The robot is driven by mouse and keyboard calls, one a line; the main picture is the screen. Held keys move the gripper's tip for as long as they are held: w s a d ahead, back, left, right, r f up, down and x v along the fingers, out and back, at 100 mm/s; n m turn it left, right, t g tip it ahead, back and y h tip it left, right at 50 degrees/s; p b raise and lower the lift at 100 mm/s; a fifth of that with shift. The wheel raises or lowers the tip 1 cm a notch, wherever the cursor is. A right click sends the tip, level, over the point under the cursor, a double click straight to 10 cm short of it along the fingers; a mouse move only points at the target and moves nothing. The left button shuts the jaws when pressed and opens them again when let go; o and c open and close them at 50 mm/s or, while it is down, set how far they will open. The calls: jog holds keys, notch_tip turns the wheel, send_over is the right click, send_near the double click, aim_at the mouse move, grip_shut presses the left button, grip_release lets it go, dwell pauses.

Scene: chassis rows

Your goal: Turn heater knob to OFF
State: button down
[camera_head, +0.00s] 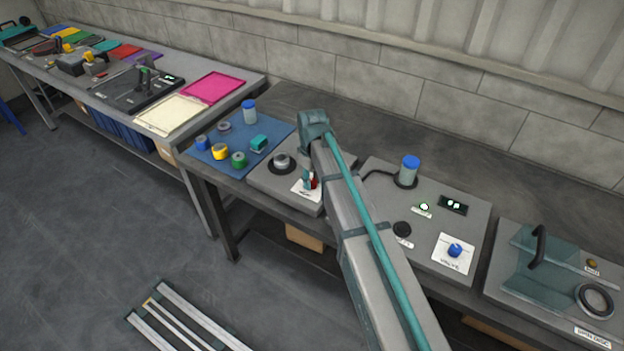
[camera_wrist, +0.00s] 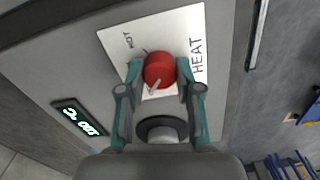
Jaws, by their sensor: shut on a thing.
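The red heater knob (camera_wrist: 158,69) sits on a white plate (camera_wrist: 120,40) marked HEAT and HOT in the wrist view. A pale pointer mark on the knob points toward the lower left of that view. Any OFF marking is hidden or unreadable. My gripper (camera_wrist: 159,75) is shut on the knob, with one teal finger on each side of it. In the head view the knob (camera_head: 308,182) shows as a small red patch, partly hidden by my gripper and arm. The white plate (camera_head: 301,192) also shows there.
A lit display (camera_wrist: 80,118) shows in the wrist view. A blue mat (camera_head: 195,160) with several jars lies left, and a panel with a blue valve knob (camera_head: 455,250) lies right.

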aim_at(312, 181)
jog(key=shift+n, duration=1.1)
jog(key=c, duration=0.8)
grip_release()
jog(key=shift+o, duration=0.2)
notch_tip(312, 181, up, 12)
